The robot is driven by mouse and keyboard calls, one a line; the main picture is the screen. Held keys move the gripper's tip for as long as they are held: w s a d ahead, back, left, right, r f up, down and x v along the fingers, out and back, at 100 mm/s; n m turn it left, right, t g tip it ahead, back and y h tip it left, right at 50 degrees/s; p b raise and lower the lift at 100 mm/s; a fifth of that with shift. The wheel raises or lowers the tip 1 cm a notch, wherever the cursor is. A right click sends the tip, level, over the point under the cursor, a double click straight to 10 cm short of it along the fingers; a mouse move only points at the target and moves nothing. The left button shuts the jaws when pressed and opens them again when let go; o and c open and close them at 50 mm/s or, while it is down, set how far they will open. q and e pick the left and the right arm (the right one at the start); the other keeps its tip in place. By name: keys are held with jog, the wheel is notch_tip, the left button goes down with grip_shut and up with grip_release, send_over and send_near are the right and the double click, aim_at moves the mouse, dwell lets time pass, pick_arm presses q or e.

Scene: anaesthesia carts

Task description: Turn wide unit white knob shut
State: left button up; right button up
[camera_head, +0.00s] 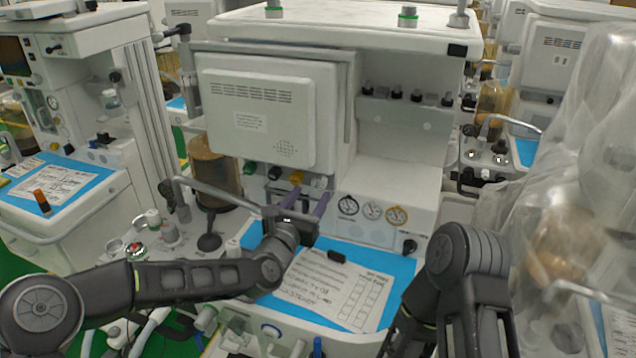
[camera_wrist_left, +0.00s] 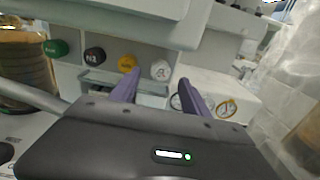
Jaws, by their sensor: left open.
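The white knob (camera_head: 319,182) is at the right end of a row of knobs under the screen housing of the wide unit (camera_head: 400,215). In the left wrist view the white knob (camera_wrist_left: 160,70) appears between and beyond the two purple fingertips. My left gripper (camera_head: 308,194) is open and points at the knob row, with the fingers apart. I see no contact with the knob; the exact gap cannot be told. My right arm shows at the right, but its gripper is not visible.
A yellow knob (camera_wrist_left: 127,63), a black knob (camera_wrist_left: 95,55) and a green knob (camera_wrist_left: 56,48) are left of the white one. Gauges (camera_head: 372,210) are to the right. Papers (camera_head: 335,285) lie on a blue mat (camera_head: 395,272) below. A brown canister (camera_head: 215,170) stands at left.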

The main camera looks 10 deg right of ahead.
aim_at(317, 185)
pick_arm(q)
jog(key=p+x, duration=0.1)
jog(key=x, duration=0.4)
jog(key=shift+w+d+p, duration=0.3)
jog(key=shift+w+p, duration=0.05)
jog(key=shift+w, duration=0.1)
jog(key=shift+c, duration=0.4)
grip_shut()
